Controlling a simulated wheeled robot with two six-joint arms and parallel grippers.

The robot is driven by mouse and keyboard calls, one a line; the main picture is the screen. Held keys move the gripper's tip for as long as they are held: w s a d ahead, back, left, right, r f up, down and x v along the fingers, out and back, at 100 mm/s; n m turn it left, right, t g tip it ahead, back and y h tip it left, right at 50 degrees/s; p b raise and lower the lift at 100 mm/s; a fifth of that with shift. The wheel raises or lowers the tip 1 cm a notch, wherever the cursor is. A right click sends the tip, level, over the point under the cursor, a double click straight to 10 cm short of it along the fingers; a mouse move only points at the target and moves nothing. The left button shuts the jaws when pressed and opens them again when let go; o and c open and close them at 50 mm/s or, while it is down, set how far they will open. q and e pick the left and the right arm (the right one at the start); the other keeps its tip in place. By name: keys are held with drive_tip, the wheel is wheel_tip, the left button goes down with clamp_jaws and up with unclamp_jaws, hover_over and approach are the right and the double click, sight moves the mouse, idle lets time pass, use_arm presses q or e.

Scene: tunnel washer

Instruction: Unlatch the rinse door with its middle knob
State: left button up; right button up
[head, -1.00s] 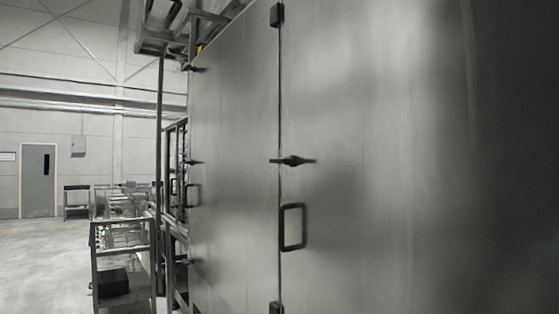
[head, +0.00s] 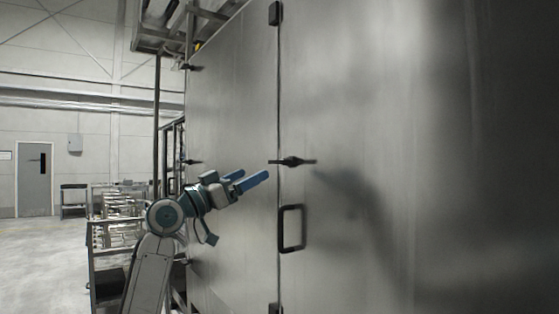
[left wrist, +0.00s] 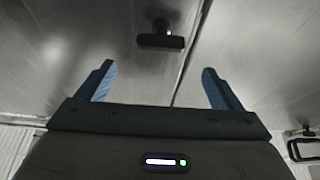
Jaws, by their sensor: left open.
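The middle knob (head: 292,161) is a dark bar-shaped latch on the seam between two tall steel door panels. It lies level, reaching across the seam. The rinse door (head: 350,110) appears flush with the panel beside it. My left gripper (head: 254,180) is open and empty, in front of the panels, a little left of and below the knob in the head view. In the left wrist view the knob (left wrist: 161,40) is ahead, above and between the two blue fingers (left wrist: 160,85), apart from them. My right gripper is not in view.
A black pull handle (head: 291,228) sits on the door below the knob. Dark hinges or catches (head: 275,14) are on the seam above and below. Metal racks (head: 115,220) stand at the left, with open floor (head: 40,265) beyond.

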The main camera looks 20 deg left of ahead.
sight(276, 161)
use_arm(q)
drive_tip(key=p+x, duration=0.3)
drive_tip(key=x, duration=0.6)
drive_tip(key=shift+w+d+r+p, duration=0.15)
drive_tip(key=shift+r+p, duration=0.2)
drive_tip(key=shift+p, duration=0.05)
drive_tip(key=shift+w+d, duration=0.25)
drive_tip(key=shift+w, duration=0.2)
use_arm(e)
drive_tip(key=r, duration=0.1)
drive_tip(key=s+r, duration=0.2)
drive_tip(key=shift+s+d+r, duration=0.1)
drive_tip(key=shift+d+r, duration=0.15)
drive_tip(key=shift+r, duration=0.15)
